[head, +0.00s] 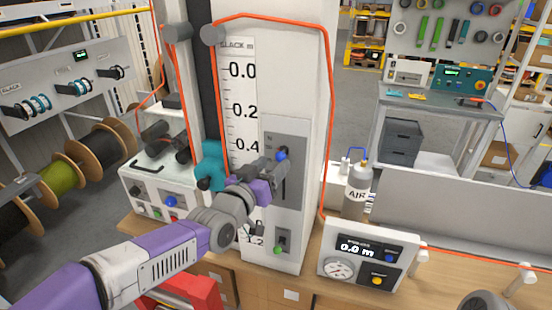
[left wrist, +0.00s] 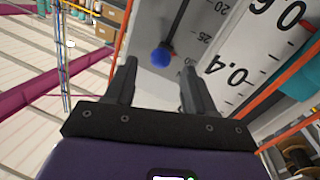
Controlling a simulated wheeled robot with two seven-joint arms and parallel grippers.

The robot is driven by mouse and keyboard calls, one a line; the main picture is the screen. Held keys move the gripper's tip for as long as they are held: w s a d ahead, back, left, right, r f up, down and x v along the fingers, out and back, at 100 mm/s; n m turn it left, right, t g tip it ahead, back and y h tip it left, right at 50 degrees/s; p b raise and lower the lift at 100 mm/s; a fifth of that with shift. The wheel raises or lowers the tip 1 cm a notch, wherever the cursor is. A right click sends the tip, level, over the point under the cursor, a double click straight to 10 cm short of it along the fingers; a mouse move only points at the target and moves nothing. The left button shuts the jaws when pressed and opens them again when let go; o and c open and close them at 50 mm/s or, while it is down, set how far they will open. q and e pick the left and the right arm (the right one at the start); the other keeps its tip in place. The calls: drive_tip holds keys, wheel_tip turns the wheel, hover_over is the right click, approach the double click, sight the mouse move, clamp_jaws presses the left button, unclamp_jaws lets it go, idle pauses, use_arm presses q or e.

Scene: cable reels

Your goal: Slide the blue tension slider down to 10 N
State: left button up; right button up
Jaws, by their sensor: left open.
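The blue tension slider knob (head: 282,154) sticks out from a slot in the upper part of a grey panel (head: 297,135) on the white column. In the left wrist view the round blue knob (left wrist: 161,57) sits on a dark stalk, beside printed numbers that include 20 and 25. My left gripper (head: 282,168) is open, close in front of the panel and just below the knob in the head view. In the left wrist view its two fingers (left wrist: 157,70) point toward the knob, one on each side of it. Contact is not visible. My right gripper is not visible.
An orange cable (head: 331,130) runs down beside the column. A lower switch with a green knob (head: 278,249) sits under the slider panel. A large slack scale (head: 240,100) is left of it. A meter box (head: 368,258) and an AIR bottle (head: 357,190) stand to the right.

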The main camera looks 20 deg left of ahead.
sight(282, 155)
use_arm(q)
drive_tip(key=shift+x, duration=1.4)
clamp_jaws()
